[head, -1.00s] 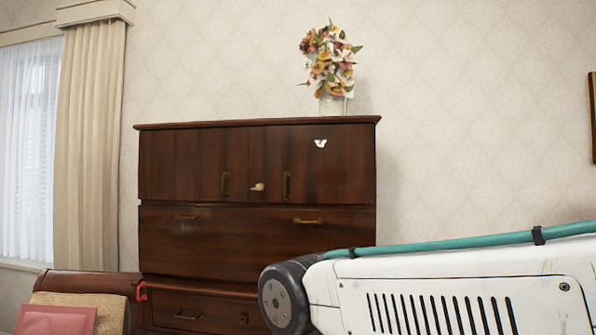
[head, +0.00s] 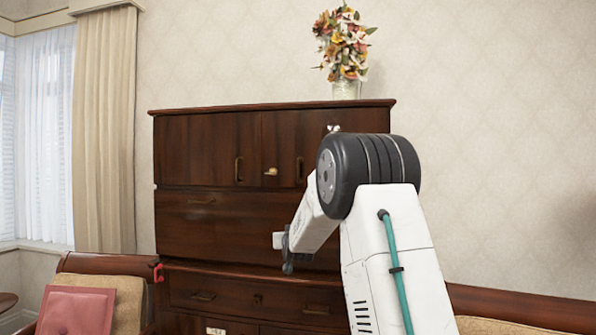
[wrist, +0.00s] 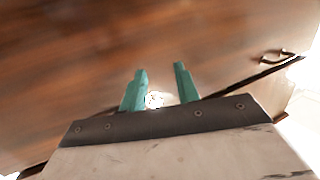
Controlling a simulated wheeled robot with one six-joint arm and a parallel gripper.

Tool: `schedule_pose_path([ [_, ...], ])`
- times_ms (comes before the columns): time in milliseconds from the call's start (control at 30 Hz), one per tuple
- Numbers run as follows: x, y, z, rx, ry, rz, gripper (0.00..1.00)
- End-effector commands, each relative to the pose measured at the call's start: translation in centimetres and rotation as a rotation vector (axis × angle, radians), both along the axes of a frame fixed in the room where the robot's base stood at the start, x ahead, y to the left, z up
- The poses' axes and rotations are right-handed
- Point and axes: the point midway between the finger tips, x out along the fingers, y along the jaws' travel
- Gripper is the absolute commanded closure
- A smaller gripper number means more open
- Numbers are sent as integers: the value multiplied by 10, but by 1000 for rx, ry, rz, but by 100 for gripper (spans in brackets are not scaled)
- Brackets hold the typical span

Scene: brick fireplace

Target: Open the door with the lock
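A dark wooden cabinet (head: 220,220) stands against the wall. Its upper part has two doors, a left door (head: 205,150) and a right door (head: 290,135), both closed. A small pale brass lock (head: 271,172) sits by the seam, between the left door's handle (head: 239,169) and the right door's handle (head: 299,168). My arm covers the cabinet's right side. In the wrist view, my gripper (wrist: 160,78) has its two teal fingers apart, with nothing clearly held. Blurred brown wood is behind them, with a brass handle (wrist: 279,57) at upper right. A small whitish shape between the fingers is unclear.
A flower vase (head: 346,90) stands on the cabinet top. A chair with a pink cushion (head: 75,310) is at lower left, and another seat (head: 500,325) is at lower right. A curtained window (head: 45,140) is on the left.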

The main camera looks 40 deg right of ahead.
Motion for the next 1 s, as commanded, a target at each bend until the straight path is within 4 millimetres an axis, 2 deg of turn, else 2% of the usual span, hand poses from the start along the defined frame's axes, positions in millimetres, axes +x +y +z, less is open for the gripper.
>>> schedule_pose_path([
  [33, 10, -20, 16, -67, -103, -27, 68],
  [133, 15, -41, 63, -212, -314, -72, 68],
  [300, -3, -38, 146, -410, -611, -125, 68],
  [333, -7, -36, 155, -435, -644, -133, 68],
  [400, -15, -33, 167, -477, -702, -145, 68],
  [567, -22, -31, 179, -516, -751, -157, 68],
  [1000, 12, -59, 222, -516, -748, -156, 68],
])
